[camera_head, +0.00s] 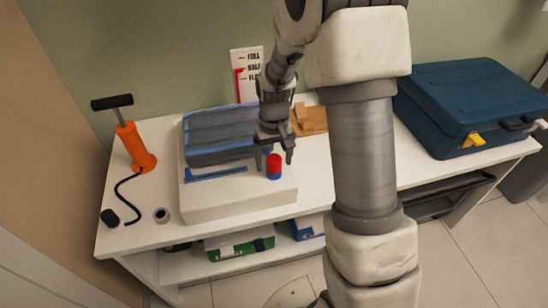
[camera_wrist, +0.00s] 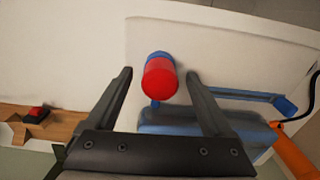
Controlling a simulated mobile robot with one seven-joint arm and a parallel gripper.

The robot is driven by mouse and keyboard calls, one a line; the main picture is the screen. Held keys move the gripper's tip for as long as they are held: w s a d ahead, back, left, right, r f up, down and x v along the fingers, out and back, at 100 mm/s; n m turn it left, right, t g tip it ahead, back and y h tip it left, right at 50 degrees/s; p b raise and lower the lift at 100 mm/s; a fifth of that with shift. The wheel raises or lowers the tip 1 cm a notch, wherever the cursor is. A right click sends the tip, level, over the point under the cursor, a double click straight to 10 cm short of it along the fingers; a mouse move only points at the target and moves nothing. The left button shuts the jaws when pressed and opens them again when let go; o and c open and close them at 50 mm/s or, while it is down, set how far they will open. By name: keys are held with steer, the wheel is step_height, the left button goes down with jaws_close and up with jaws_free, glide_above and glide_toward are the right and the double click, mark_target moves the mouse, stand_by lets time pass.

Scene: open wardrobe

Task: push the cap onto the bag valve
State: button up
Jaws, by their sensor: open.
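A red cap (camera_head: 274,160) sits upright on a blue round base (camera_head: 274,175), which looks like the bag valve, near the front right of a white raised slab or bag (camera_head: 235,203). My gripper (camera_head: 274,160) points down there, its fingers apart on both sides of the cap. In the wrist view my gripper (camera_wrist: 158,74) is open, with the red cap (camera_wrist: 160,82) between the fingertips and visible gaps on both sides. The blue base (camera_wrist: 158,57) shows behind the cap. I cannot tell whether the cap is fully seated.
Folded blue cloth (camera_head: 215,132) and a blue strip (camera_head: 216,173) lie on the slab. Wooden pieces (camera_head: 310,119) lie behind my arm. A blue suitcase (camera_head: 470,100) occupies the right.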

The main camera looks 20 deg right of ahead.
mark_target(274, 158)
step_height(274, 158, up, 17)
steer(key=p, duration=0.3)
steer(key=shift+r, duration=0.2)
stand_by(0.4)
steer(key=s+r+t+p, duration=0.2)
steer(key=s+r+p, duration=0.1)
steer(key=s+r, duration=0.4)
steer(key=s+r+t+p, duration=0.3)
steer(key=s+r, duration=0.5)
steer(key=s, duration=0.5)
steer(key=shift+s+t, duration=0.2)
steer(key=shift+t, duration=0.1)
stand_by(0.5)
